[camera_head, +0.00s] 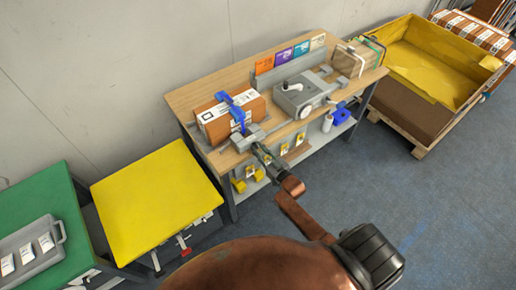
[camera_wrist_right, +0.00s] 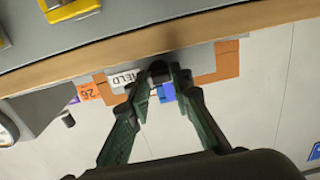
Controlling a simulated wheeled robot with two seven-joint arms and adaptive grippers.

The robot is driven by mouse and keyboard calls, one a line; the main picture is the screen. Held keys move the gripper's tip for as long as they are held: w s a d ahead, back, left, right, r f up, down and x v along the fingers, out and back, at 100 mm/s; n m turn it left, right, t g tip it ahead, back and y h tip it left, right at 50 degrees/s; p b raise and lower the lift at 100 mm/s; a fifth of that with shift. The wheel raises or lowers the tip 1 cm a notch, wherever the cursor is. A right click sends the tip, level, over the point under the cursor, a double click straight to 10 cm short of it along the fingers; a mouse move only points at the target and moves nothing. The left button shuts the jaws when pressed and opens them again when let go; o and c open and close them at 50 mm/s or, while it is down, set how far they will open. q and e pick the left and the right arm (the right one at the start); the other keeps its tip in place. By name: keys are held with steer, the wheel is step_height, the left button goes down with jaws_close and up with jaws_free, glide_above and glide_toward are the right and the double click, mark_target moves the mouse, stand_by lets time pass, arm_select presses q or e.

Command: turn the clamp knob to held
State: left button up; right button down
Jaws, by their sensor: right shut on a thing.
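A blue clamp (camera_head: 234,106) sits over a brown box with a white label (camera_head: 217,119) at the left end of the wooden workbench (camera_head: 188,97). My right gripper (camera_head: 260,150) is at the bench's front edge, just in front of the clamp's base. In the right wrist view its two green fingers (camera_wrist_right: 160,80) are closed around a small dark knob (camera_wrist_right: 158,67). A white label reading "HELD" (camera_wrist_right: 122,79) shows left of the fingers. The knob's pointing direction cannot be told. The fingers hide most of it. My left gripper is not in view.
A grey device (camera_head: 296,99) and coloured cards (camera_head: 283,55) stand on the bench. A strapped parcel (camera_head: 353,59) is at its right end. A yellow-topped table (camera_head: 152,194) stands at the left. A yellow crate (camera_head: 425,62) is at the right. The floor before the bench is clear.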

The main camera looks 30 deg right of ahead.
stand_by(0.3)
steer(key=c, duration=2)
jaws_free()
steer(key=s, duration=0.8)
steer(key=s+d, duration=0.1)
steer(key=s, duration=0.3)
